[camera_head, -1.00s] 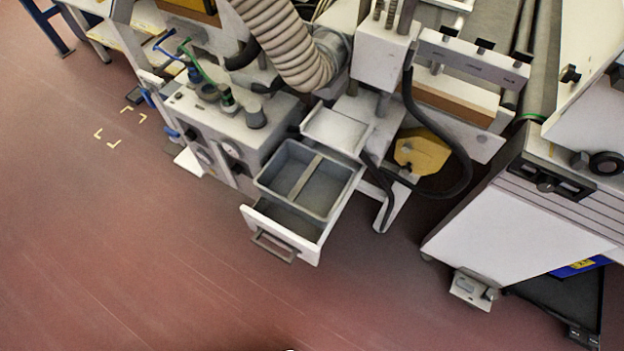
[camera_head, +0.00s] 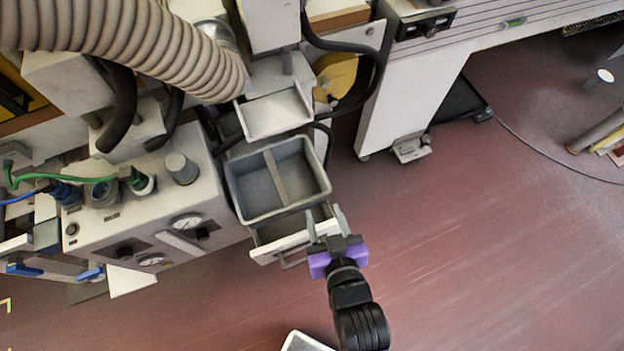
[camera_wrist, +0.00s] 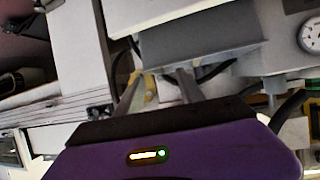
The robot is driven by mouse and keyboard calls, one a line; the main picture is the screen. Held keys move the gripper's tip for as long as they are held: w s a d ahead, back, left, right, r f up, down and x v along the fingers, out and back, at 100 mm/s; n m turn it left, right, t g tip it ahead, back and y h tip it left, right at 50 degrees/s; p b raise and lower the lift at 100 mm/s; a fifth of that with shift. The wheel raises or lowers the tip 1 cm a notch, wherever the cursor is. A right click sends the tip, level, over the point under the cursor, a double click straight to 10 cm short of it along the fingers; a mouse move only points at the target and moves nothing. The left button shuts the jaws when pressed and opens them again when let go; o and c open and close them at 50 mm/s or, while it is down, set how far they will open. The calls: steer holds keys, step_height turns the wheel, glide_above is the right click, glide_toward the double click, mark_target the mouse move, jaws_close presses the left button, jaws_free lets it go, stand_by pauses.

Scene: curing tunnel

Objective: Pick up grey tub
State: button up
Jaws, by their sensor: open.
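The grey tub (camera_head: 300,172) is an open rectangular bin with a lighter divider strip across it. It sits at the drawer (camera_head: 292,236), which is pulled out with its white front and handle toward the floor side. My gripper (camera_head: 326,217) is open and empty, just in front of and right of the tub's near right corner, overlapping the drawer front in the picture. Contact with either cannot be told. In the wrist view its two fingers (camera_wrist: 158,80) are apart with nothing between them.
A small white tray (camera_head: 275,113) hangs just behind the tub. A control box (camera_head: 140,215) with gauges stands to the left. A ribbed hose (camera_head: 130,40) arches above it. A white machine cabinet (camera_head: 405,100) stands behind right. The reddish floor (camera_head: 480,240) at right is largely clear.

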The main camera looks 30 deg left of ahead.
steer(key=n+g+y, duration=0.1)
steer(key=n+g, duration=0.1)
glide_toward(279, 182)
steer(key=x, duration=0.4)
steer(key=shift+a+r, duration=0.2)
steer(key=shift+a, duration=0.15)
steer(key=shift+x, duration=1.25)
steer(key=shift+d+f+x, duration=0.1)
steer(key=shift+f+x, duration=0.05)
steer(key=shift+x, duration=1.1)
steer(key=shift+d+f+x, duration=0.1)
steer(key=shift+d+x, duration=0.05)
steer(key=shift+x, duration=1.15)
steer(key=shift+c, duration=0.2)
jaws_close()
